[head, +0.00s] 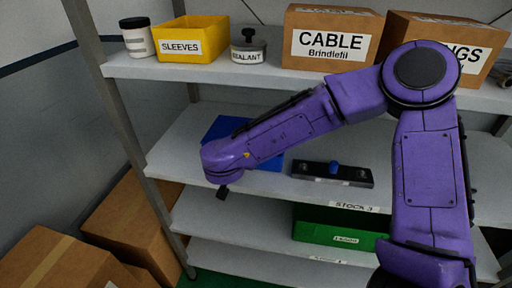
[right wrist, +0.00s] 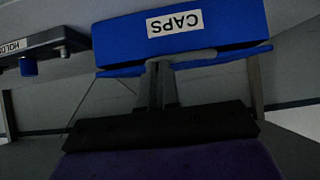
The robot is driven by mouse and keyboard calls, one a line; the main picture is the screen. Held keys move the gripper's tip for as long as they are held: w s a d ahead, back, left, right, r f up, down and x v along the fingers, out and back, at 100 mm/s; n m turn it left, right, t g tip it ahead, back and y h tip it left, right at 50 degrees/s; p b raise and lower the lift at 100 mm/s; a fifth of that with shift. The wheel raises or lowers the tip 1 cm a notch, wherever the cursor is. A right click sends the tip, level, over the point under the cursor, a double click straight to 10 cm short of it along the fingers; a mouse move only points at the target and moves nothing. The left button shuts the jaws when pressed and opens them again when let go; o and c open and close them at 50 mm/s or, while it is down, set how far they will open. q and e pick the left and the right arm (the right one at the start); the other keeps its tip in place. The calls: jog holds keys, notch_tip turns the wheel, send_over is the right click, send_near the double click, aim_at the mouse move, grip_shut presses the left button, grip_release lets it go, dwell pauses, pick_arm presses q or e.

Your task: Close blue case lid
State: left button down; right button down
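The blue case (head: 224,127) sits on the middle shelf in the head view, mostly hidden behind my right forearm. In the right wrist view the blue case (right wrist: 190,30) shows its front with a white CAPS label. A thin blue lid panel (right wrist: 215,61) juts out along the case's lower edge in that view, apart from the front face at an angle. My right gripper (right wrist: 160,68) has its fingers close together, with the tips at the lid panel's edge; I cannot tell whether they touch. In the head view the right gripper (head: 222,191) is a small dark shape below the wrist. My left gripper is out of view.
A dark holder with a blue knob (head: 333,172) lies right of the case. A green case (head: 340,228) is on the shelf below. Cartons, a yellow SLEEVES bin (head: 190,40) and jars stand on the top shelf. A metal post (head: 110,95) rises at left.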

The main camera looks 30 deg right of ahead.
jog(key=shift+a+f+t+h, duration=0.2)
jog(key=shift+f+t+h, duration=0.2)
jog(key=shift+f, duration=0.15)
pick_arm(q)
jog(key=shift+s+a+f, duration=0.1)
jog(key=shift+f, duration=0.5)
